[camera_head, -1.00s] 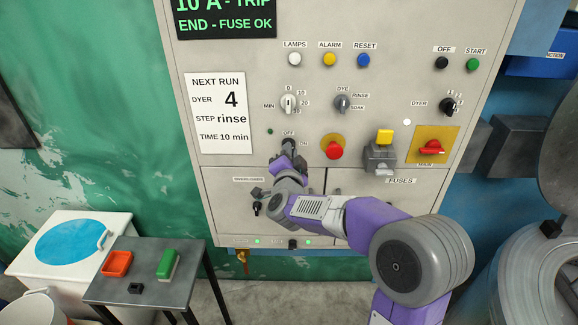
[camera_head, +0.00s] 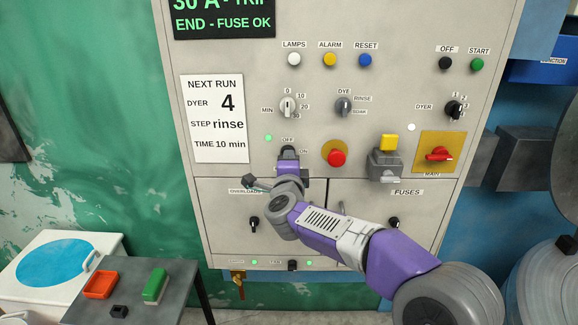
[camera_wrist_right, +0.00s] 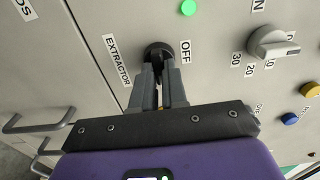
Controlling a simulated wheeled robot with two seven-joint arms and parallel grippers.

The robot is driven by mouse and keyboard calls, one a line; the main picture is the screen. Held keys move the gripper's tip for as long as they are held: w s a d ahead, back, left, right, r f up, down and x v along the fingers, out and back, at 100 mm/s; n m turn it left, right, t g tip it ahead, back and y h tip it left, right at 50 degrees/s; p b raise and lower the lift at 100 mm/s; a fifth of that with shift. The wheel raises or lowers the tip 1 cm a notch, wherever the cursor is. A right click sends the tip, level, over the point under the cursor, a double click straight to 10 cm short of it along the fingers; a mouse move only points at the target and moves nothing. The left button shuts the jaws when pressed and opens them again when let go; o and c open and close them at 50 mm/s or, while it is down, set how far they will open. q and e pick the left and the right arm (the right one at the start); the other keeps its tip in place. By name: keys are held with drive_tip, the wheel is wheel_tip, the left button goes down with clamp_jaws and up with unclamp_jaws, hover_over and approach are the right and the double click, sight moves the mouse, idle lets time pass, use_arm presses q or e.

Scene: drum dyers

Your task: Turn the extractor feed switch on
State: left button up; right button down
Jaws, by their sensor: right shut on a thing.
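The extractor switch is a dark round knob (camera_wrist_right: 158,48) between the labels EXTRACTOR and OFF in the right wrist view. In the head view it sits below the OFF label, with ON to its right, mostly hidden by my gripper. My right gripper (camera_wrist_right: 160,82) is shut on the knob, its two grey fingers on either side of it. In the head view my right gripper (camera_head: 288,156) reaches up to the panel from below. The small lamp (camera_head: 268,138) up and left of the switch is lit bright green; it also shows in the right wrist view (camera_wrist_right: 188,7). My left gripper is out of view.
The red stop button (camera_head: 336,157) is close to the right of my gripper. The minutes dial (camera_head: 288,107) is above it, and the yellow-and-grey lever block (camera_head: 385,162) and red main switch (camera_head: 438,154) are farther right. Door handles are below.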

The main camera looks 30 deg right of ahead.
idle(0.5)
drive_tip(key=c, duration=1.2)
unclamp_jaws()
drive_tip(key=shift+o, duration=0.2)
drive_tip(key=shift+s, duration=0.1)
drive_tip(key=v, duration=0.7)
drive_tip(key=shift+s, duration=0.2)
drive_tip(key=shift+a, duration=0.1)
